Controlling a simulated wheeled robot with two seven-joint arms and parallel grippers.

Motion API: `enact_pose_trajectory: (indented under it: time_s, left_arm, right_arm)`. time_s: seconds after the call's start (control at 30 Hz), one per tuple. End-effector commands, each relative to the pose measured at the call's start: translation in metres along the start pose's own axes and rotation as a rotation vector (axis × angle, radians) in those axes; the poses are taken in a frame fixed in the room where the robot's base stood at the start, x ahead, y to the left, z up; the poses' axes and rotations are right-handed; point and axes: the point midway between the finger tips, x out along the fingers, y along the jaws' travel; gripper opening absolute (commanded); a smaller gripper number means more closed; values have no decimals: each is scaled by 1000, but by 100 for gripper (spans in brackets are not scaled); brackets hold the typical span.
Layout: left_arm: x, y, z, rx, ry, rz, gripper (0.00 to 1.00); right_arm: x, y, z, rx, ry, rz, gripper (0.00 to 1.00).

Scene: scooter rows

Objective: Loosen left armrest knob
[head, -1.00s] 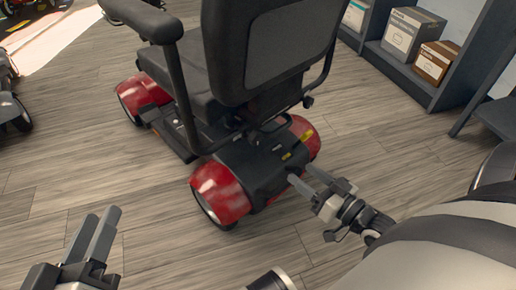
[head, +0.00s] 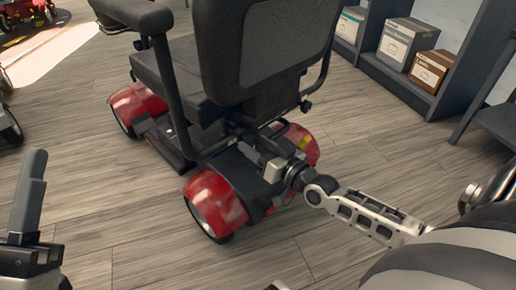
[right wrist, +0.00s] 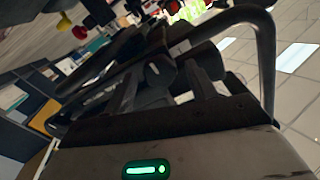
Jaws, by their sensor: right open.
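The scooter's dark seat back (head: 265,50) stands in the middle of the head view, seen from behind. Its left armrest (head: 135,13) is a black pad on a dark bent post that runs down under the seat. I cannot make out the left armrest knob for certain. My right gripper (head: 258,157) is open, low behind the seat back and over the black rear cover. The right wrist view shows its fingers (right wrist: 172,90) apart, with a dark curved tube (right wrist: 266,55) beyond to the right. My left gripper (head: 30,190) is at the lower left, away from the scooter; its finger gap is unclear.
Red rear fenders (head: 215,200) flank the scooter's rear. A dark shelf (head: 405,75) with boxes (head: 432,70) stands at the back right. The wooden floor (head: 110,200) left of the scooter is clear. Part of another vehicle (head: 8,115) shows at the left edge.

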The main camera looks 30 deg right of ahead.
Motion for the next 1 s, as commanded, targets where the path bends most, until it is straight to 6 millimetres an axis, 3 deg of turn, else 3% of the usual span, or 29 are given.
enact_pose_trajectory:
  time_s: [0.23,0.4,0.77,1.0]
  left_arm:
    - [0,0,-1,2,2,1,36]
    - [0,0,-1,2,2,1,36]
    - [2,-1,0,-29,-28,-3,36]
    - [-10,-2,29,-224,-226,-80,36]
  right_arm:
    - [1,0,0,1,0,0,56]
    - [0,0,0,1,0,0,12]
    - [0,-1,-2,-38,0,0,12]
    - [0,-2,-4,-175,-1,1,12]
